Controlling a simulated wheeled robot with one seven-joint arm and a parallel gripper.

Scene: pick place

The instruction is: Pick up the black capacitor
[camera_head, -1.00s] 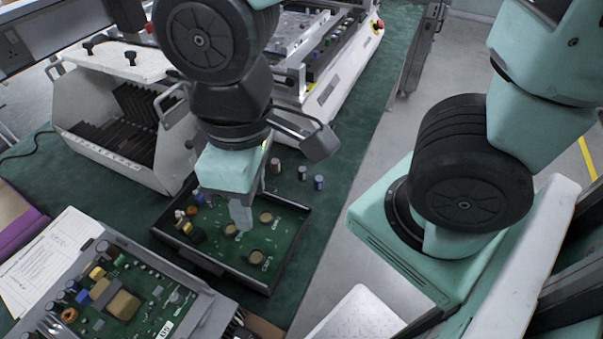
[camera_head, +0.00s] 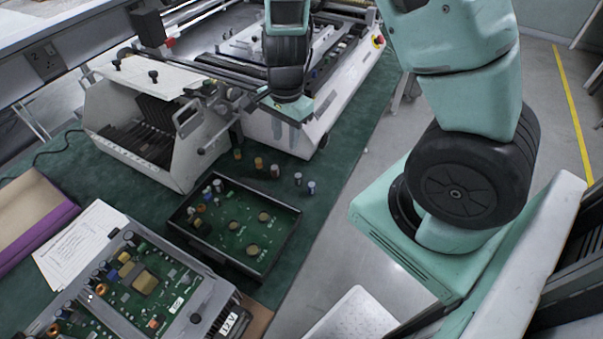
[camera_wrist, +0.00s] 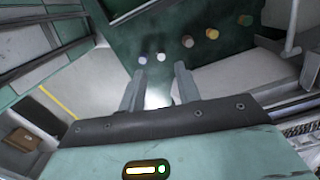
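A row of several small upright capacitors stands on the green mat in the head view. Two with pale tops and darker sides are at the right end: one capacitor (camera_head: 298,179) and the end capacitor (camera_head: 311,187). I cannot tell for sure which is the black one. In the wrist view a bluish-topped capacitor (camera_wrist: 143,59) and a white-topped capacitor (camera_wrist: 160,42) lie beyond the fingertips. My gripper (camera_wrist: 160,72) is open, with nothing seen between its fingers. In the head view my gripper (camera_head: 285,130) hangs above and behind the row, apart from it.
A black tray (camera_head: 283,241) holding a green circuit board is in front of the row. A white slotted rack (camera_head: 190,150) stands at left, and a large white machine (camera_head: 340,95) behind. An open device (camera_head: 190,318) is at front left. The mat right of the row is clear.

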